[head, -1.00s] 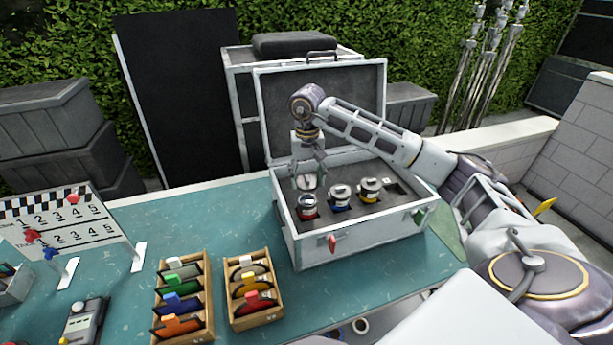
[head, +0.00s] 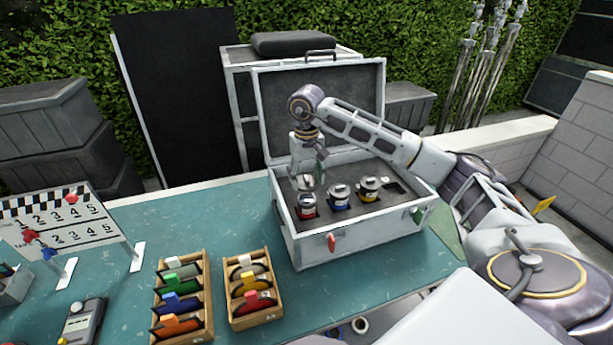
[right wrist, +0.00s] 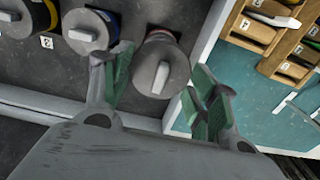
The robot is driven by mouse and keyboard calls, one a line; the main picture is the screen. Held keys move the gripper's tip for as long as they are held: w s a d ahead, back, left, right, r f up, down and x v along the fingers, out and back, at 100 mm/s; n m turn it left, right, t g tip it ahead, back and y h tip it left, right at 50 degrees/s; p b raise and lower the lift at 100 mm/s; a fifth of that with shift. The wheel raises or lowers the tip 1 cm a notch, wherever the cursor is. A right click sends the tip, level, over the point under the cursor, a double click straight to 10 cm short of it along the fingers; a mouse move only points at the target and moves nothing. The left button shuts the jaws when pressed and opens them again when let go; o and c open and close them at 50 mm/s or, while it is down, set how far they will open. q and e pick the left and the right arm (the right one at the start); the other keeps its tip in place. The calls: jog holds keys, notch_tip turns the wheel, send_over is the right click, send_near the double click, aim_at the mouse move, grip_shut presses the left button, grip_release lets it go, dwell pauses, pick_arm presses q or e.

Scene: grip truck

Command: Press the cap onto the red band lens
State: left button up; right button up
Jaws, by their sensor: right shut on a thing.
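The red band lens (head: 307,211) stands upright at the left end of a row in the open case (head: 352,242). Its red band also shows in the right wrist view (right wrist: 161,34). My right gripper (head: 308,176) points down at it, its green-padded fingers on either side of a grey cap (right wrist: 160,72) with a raised bar. The gripper is shut on this cap, which lies over the lens. The wrist view hides whether cap and lens touch all round. My left gripper is not in view.
A blue band lens (head: 339,202) and a yellow band lens (head: 368,191) stand close to the right, both with grey tops. The case lid (head: 345,95) rises behind my arm. Wooden trays (head: 252,290) stand on the teal table left of the case.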

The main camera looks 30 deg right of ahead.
aim_at(306, 199)
jog(key=shift+f+b, duration=0.7)
jog(key=shift+f, duration=1)
jog(key=shift+f+b, duration=0.75)
jog(key=shift+f, duration=0.15)
jog(key=shift+b, duration=0.35)
dwell(0.4)
jog(key=shift+f+b, duration=0.6)
jog(key=shift+b, duration=0.1)
dwell(1.3)
dwell(0.3)
jog(key=o, duration=0.9)
jog(key=shift+o, duration=0.2)
